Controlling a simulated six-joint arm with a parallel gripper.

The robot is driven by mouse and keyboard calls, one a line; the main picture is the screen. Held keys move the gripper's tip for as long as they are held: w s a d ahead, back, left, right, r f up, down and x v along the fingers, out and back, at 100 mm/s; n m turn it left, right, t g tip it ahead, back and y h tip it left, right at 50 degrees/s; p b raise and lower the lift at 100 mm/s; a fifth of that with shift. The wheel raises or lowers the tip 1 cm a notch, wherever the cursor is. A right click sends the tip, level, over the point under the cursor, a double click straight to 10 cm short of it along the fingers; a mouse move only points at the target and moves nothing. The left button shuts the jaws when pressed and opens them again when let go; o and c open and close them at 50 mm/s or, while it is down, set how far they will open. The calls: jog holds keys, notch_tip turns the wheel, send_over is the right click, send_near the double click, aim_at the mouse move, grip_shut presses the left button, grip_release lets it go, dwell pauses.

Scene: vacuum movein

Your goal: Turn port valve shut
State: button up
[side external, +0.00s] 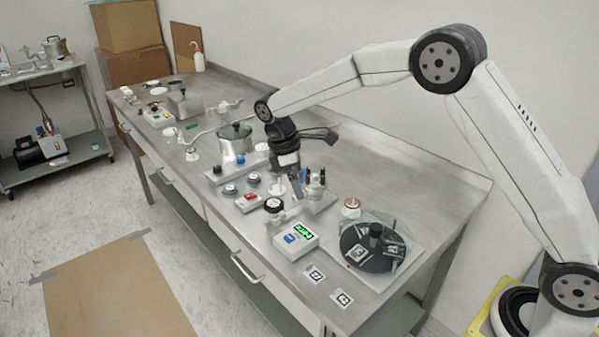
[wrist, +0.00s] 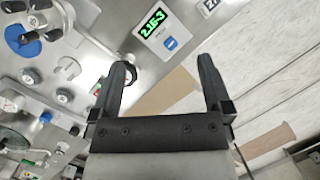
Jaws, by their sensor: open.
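No label on the port valve is readable. A round black knob (side external: 274,205) on a metal fitting, apparently the valve handle, sits left of the display box. In the wrist view a round dark knob (wrist: 128,73) shows partly behind my left finger, and I cannot tell how it is turned. My gripper (wrist: 166,68) is open with nothing held between the fingers. In the side view my gripper (side external: 302,178) points down over the metal fittings, behind the black knob. Its fingertips are hard to separate from the fittings there.
The display box (side external: 298,238) has a green readout and a blue button; it also shows in the wrist view (wrist: 158,34). A glass-covered black disc (side external: 375,246) lies at right. Floor shows past the bench's front edge.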

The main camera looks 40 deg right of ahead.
aim_at(273, 203)
jog(key=w+f+n+t, duration=0.1)
jog(key=w+n, duration=0.1)
jog(key=w, duration=0.1)
jog(key=w+f+n+y, duration=0.1)
jog(key=w+n, duration=0.1)
jog(key=w, duration=0.1)
jog(key=w+f+n+t, duration=0.1)
jog(key=w+n, duration=0.1)
jog(key=w, duration=0.1)
jog(key=shift+w+a+f+t+y, duration=0.1)
jog(key=shift+w+f+t+y, duration=0.2)
jog(key=shift+f+y, duration=0.1)
jog(key=shift+s, duration=0.1)
jog(key=shift+f, duration=3.85)
jog(key=c, duration=1.1)
